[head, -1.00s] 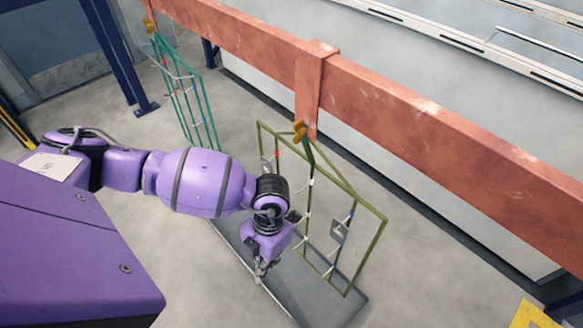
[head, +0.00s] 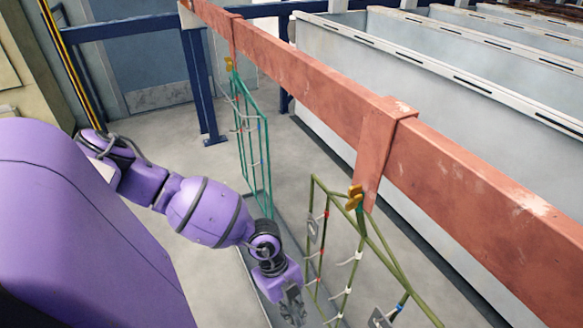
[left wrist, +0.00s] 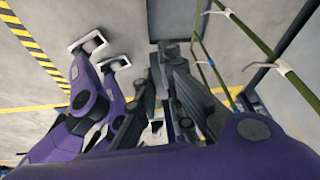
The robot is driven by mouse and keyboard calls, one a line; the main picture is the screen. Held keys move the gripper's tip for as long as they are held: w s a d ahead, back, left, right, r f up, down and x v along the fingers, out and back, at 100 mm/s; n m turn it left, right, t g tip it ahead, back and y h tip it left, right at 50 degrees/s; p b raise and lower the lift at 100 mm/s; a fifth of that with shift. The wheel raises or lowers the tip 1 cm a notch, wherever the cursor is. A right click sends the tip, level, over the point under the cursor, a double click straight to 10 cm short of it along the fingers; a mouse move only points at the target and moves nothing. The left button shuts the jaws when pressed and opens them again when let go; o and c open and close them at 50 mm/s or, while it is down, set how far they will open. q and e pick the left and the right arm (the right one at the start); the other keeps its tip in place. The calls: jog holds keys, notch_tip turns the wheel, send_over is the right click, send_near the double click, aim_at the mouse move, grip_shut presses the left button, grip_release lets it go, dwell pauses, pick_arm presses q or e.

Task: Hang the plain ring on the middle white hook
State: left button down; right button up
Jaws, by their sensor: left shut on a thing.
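An olive-green rack (head: 345,292) hangs from the red beam at the lower right of the head view. White hooks stick out from its middle bar, one of them higher up (head: 357,257). White hooks also show in the left wrist view (left wrist: 283,68). My left gripper (head: 293,306) is just left of this rack in the head view, at the lower edge. It is shut on a small grey piece (left wrist: 170,48), seen edge-on, so its outline cannot be told. I see no gap-free view of hook and piece together. My right gripper is not in view.
A grey plate with a hole (head: 313,228) hangs at the rack's left, near red hooks. A grey square piece (head: 380,319) is near its blue hook. A green rack (head: 265,150) hangs farther back. The red beam (head: 310,70) and tanks (head: 400,75) lie beyond.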

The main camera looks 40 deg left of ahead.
pick_arm(q)
jog(key=shift+w+r+p, duration=0.1)
jog(key=shift+r+p, duration=0.05)
jog(key=shift+p, duration=0.35)
jog(key=w+d, duration=0.3)
jog(key=w, duration=0.5)
jog(key=shift+w+f+b, duration=0.2)
jog(key=shift+f+b, duration=0.25)
jog(key=shift+w+p, duration=0.2)
jog(key=shift+p, duration=0.15)
jog(key=shift+w+d, duration=0.15)
jog(key=shift+w, duration=0.1)
jog(key=shift+w+d, duration=0.2)
jog(key=shift+w, duration=0.35)
dwell(0.3)
